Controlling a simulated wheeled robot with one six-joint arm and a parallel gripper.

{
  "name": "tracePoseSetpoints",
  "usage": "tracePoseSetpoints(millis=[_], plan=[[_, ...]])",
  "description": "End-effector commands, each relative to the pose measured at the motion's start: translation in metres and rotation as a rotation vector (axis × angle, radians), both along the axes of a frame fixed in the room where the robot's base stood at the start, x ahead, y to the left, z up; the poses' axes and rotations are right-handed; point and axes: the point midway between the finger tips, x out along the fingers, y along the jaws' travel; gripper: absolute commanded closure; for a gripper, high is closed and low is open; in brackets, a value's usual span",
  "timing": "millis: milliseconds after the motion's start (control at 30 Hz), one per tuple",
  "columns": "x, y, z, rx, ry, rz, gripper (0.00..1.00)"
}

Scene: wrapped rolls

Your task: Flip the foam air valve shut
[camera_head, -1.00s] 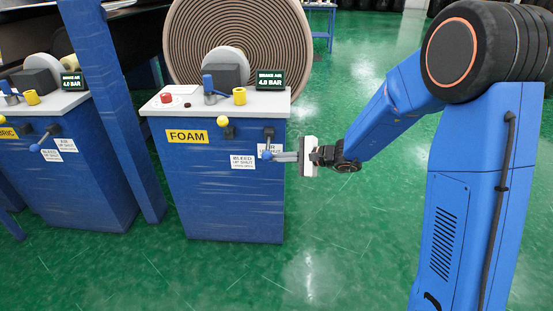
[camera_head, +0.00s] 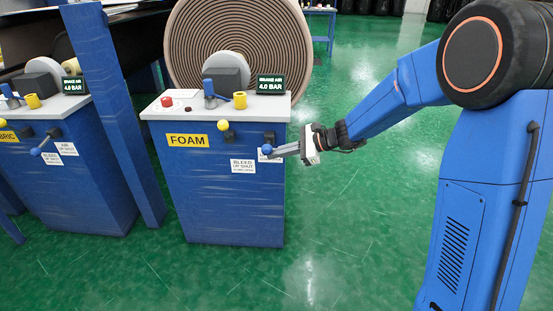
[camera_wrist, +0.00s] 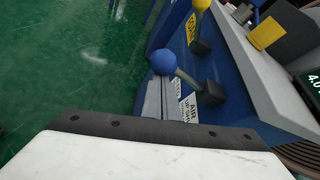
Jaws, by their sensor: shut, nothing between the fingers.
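The foam air valve is a lever with a blue ball knob (camera_head: 267,149) and dark pivot on the FOAM cabinet (camera_head: 225,210)'s front, right of the yellow-knobbed lever (camera_head: 223,125). The knob hangs below its pivot and sticks outward. My gripper (camera_head: 274,153) is shut and empty, its fingers at or just under the knob and sloping down to the left. In the wrist view the blue knob (camera_wrist: 163,62) shows beyond my shut fingers (camera_wrist: 165,98), its arm running to the pivot (camera_wrist: 212,93). Whether fingers and lever touch I cannot tell.
The gauge (camera_head: 270,84) reads 4.0 BAR. A red button (camera_head: 167,101) and yellow knob (camera_head: 239,100) sit on the cabinet top. A similar cabinet (camera_head: 75,190) stands left, past a blue post (camera_head: 118,110). The green floor (camera_head: 350,230) right of the cabinet is clear.

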Motion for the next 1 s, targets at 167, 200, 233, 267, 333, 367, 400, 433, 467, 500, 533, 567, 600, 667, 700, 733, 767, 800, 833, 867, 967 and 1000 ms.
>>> tracePoseSetpoints(millis=[167,200,233,267,333,367,400,433,467,500,533,567,600,667,700,733,767,800,833,867,967,1000], plan=[[0.003,0.000,0.015,0.006,0.147,0.001,1.00],[0.003,0.000,0.019,0.006,0.182,0.002,1.00],[0.004,0.000,0.021,0.008,0.210,0.001,1.00],[0.005,0.000,0.023,0.008,0.238,0.002,1.00],[0.007,0.000,0.029,0.011,0.303,0.002,1.00],[0.008,0.000,0.032,0.012,0.333,0.002,1.00],[0.009,0.000,0.034,0.013,0.370,0.002,1.00],[0.010,0.000,0.037,0.015,0.397,0.002,1.00],[0.011,0.000,0.039,0.015,0.423,0.001,1.00],[0.012,0.000,0.042,0.016,0.459,0.002,1.00],[0.014,0.000,0.044,0.017,0.484,0.000,1.00],[0.015,0.000,0.046,0.019,0.510,0.001,1.00],[0.017,0.000,0.048,0.019,0.543,0.001,1.00],[0.019,0.000,0.052,0.021,0.587,0.000,1.00],[0.020,0.000,0.054,0.022,0.614,-0.001,1.00],[0.021,0.000,0.056,0.023,0.633,0.001,1.00],[0.022,-0.001,0.057,0.023,0.652,0.000,1.00],[0.024,-0.001,0.058,0.024,0.676,-0.001,1.00],[0.025,-0.001,0.059,0.024,0.691,0.000,1.00],[0.025,-0.001,0.060,0.024,0.687,0.000,1.00],[0.028,-0.001,0.063,0.024,0.685,-0.001,1.00],[0.028,-0.001,0.064,0.024,0.685,-0.001,1.00]])
